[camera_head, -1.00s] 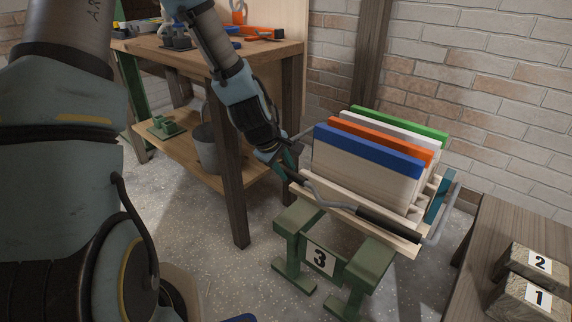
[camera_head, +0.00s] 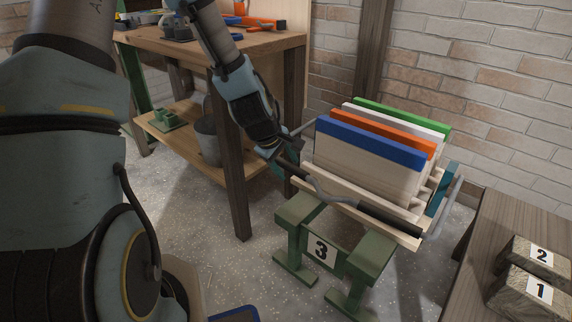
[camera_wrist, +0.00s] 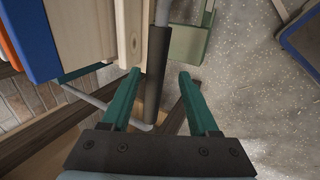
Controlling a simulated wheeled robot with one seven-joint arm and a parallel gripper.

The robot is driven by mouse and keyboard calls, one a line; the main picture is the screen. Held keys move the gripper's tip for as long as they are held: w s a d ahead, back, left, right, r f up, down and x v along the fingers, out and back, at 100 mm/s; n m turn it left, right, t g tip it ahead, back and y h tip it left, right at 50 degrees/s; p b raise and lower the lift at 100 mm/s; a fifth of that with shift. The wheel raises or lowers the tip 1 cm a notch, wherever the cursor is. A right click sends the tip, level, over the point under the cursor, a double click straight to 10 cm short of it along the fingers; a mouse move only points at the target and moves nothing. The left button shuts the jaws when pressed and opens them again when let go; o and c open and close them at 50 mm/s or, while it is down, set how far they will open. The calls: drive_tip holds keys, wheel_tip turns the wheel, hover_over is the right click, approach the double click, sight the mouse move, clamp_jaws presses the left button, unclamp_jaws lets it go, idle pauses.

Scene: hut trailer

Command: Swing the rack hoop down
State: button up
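The rack (camera_head: 330,196) is a pale wooden frame on a green stand marked 3. It holds upright boards with blue, orange, white and green tops. The rack hoop (camera_head: 330,193) is a grey bent bar with dark sleeves, running low along the rack's near side. My gripper (camera_head: 284,166) is at the rack's left end, beside the hoop's corner. In the wrist view my gripper (camera_wrist: 158,76) has two green fingers spread apart. The hoop's dark sleeve (camera_wrist: 156,62) shows between them; I cannot tell whether either finger touches it.
A workbench (camera_head: 262,45) with tools and a lower shelf stands behind my arm at left. A brick wall (camera_head: 490,100) is behind the rack. A wooden table (camera_head: 480,262) with blocks marked 1 and 2 is at right.

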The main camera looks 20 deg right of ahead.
drive_tip(key=p+v, duration=0.3)
drive_tip(key=v, duration=0.8)
drive_tip(key=shift+c, duration=0.2)
